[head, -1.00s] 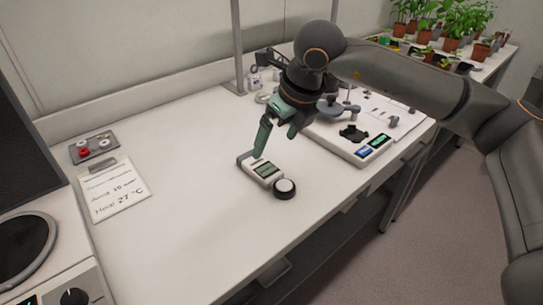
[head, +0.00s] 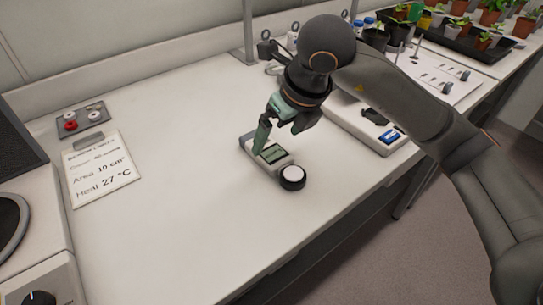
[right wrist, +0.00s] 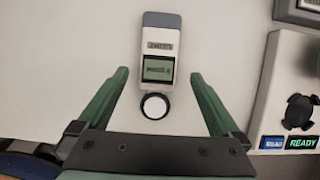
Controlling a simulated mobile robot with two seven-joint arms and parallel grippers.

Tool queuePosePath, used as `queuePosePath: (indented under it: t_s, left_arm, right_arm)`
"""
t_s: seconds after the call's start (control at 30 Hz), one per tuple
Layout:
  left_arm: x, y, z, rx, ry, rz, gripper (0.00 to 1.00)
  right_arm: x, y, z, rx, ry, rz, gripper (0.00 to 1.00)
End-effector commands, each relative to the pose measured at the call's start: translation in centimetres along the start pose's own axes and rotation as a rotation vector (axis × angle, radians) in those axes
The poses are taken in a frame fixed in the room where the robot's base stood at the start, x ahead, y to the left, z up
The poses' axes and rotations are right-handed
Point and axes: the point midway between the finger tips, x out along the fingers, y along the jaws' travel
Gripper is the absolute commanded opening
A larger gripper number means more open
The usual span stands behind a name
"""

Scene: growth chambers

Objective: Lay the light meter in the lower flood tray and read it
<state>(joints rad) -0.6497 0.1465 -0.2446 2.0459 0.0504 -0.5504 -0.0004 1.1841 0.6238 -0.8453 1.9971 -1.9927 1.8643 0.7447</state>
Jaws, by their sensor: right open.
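The light meter (head: 268,155) lies flat on the white bench, a pale body with a dark display and a round white sensor with a black rim (head: 292,177) at its near end. My right gripper (head: 281,130) is open just above the meter, one green finger in front of its body. In the right wrist view the meter (right wrist: 159,74) lies ahead between the two spread green fingers (right wrist: 158,95), with the sensor nearest, and nothing is held. The display text is too small to read. No flood tray shows. My left gripper is not in view.
A clipboard (head: 101,168) and a small plate with knobs (head: 83,120) lie at left. A device with lit displays (head: 352,122) stands right of the meter; its displays show in the right wrist view (right wrist: 287,142). Potted plants stand at the back right. The bench front is clear.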

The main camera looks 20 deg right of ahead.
Motion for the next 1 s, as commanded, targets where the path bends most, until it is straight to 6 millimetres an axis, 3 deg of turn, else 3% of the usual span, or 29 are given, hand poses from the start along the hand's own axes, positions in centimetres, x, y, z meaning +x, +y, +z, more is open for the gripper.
queuePosePath:
  t_s: [0.4, 0.7, 1.0]
  left_arm:
    - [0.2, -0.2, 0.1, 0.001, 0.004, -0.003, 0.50]
    - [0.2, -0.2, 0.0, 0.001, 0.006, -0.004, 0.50]
    - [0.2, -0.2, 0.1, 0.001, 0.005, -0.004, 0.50]
  right_arm:
    - [5.0, 0.3, -0.4, 0.000, 0.001, 0.002, 1.00]
    - [5.4, 0.2, -0.4, 0.000, -0.001, 0.000, 1.00]
    - [5.4, 0.2, -0.4, 0.000, -0.001, 0.000, 0.66]
